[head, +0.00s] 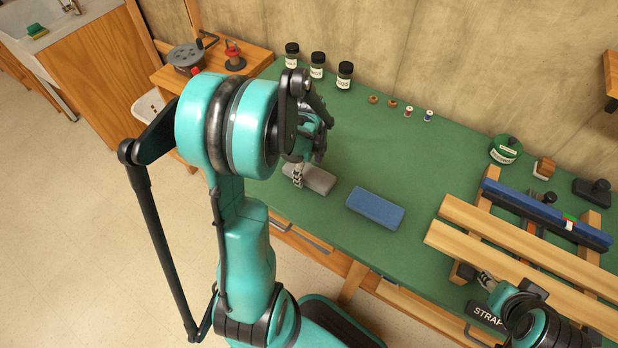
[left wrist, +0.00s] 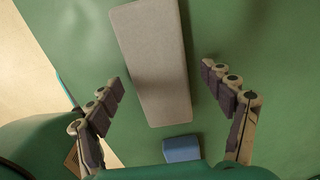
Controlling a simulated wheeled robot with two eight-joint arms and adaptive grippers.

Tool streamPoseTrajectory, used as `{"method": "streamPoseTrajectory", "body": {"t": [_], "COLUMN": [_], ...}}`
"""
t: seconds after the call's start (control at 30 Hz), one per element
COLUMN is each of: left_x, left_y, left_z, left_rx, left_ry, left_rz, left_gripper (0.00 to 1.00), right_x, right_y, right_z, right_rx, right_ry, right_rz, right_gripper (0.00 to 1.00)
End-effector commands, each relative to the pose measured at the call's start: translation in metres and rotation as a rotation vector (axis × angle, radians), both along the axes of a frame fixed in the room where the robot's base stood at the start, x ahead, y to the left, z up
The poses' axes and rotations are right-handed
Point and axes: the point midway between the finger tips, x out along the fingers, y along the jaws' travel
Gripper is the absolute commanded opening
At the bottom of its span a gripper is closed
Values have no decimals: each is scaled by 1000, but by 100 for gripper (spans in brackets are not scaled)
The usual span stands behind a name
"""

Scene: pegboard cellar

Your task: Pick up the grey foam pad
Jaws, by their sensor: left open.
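The grey foam pad (head: 318,180) lies flat on the green bench top, near its front edge. In the left wrist view the pad (left wrist: 155,60) is a pale grey block that reaches in between the fingers. My left gripper (head: 298,178) is over the pad's left part in the head view. In the left wrist view my left gripper (left wrist: 168,88) is open, with one finger on each side of the pad and clear gaps to it. My right gripper (head: 484,280) is beside the wooden rails at the right; its jaws are too small to read.
A blue block (head: 375,208) lies right of the pad and also shows in the left wrist view (left wrist: 181,149). Dark jars (head: 317,65) and small spools (head: 408,112) stand at the back. Wooden rails (head: 520,265) and a blue bar (head: 545,214) fill the right. The bench middle is clear.

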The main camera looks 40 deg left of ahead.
Motion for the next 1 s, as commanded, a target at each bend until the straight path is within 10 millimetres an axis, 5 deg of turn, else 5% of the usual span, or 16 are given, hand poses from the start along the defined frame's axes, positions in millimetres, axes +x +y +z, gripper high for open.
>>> {"method": "streamPoseTrajectory", "body": {"t": [0.2,0.4,0.77,1.0], "left_x": [0,0,0,0], "left_y": [0,0,0,0], "left_z": [-2,-1,0,25], "left_rx": [0,0,0,0], "left_ry": [0,0,0,0], "left_rz": [0,0,0,1], "left_gripper": [81,37,36,36], "right_x": [0,0,0,0], "right_y": [0,0,0,0], "right_z": [0,0,1,15], "right_rx": [0,0,0,0], "right_ry": [0,0,0,0], "right_rz": [0,0,0,0], "right_gripper": [40,40,40,40]}}
